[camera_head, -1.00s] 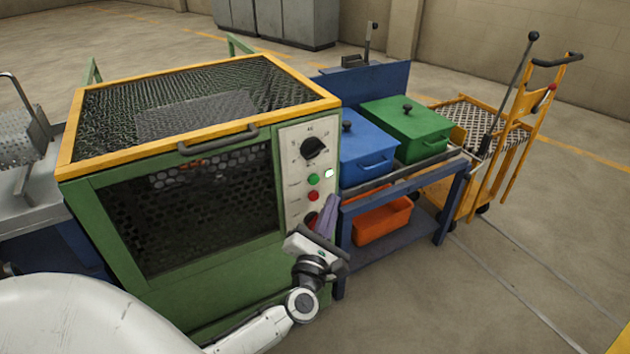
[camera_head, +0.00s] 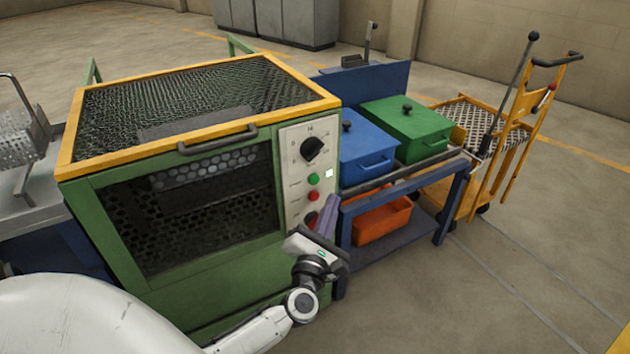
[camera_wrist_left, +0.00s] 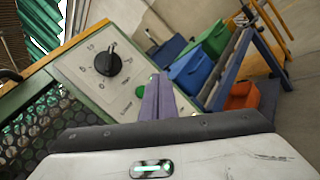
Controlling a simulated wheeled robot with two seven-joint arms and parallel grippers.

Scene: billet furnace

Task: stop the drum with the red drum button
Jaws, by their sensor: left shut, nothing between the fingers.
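The green machine has a cream control panel (camera_head: 294,165) with a black dial (camera_head: 312,149), a green button (camera_head: 313,179) and a red button (camera_head: 313,196) below it. A perforated drum (camera_head: 205,168) shows through the mesh door. My left gripper (camera_head: 331,203) is shut and empty, fingers pointing up beside the red button; contact cannot be told. In the left wrist view the fingers (camera_wrist_left: 158,98) hide the red button; the green button (camera_wrist_left: 141,91) shows beside them.
A blue bench to the right holds a blue lidded box (camera_head: 366,157) and a green lidded box (camera_head: 407,130), with an orange bin (camera_head: 382,222) below. A yellow trolley (camera_head: 510,140) stands farther right.

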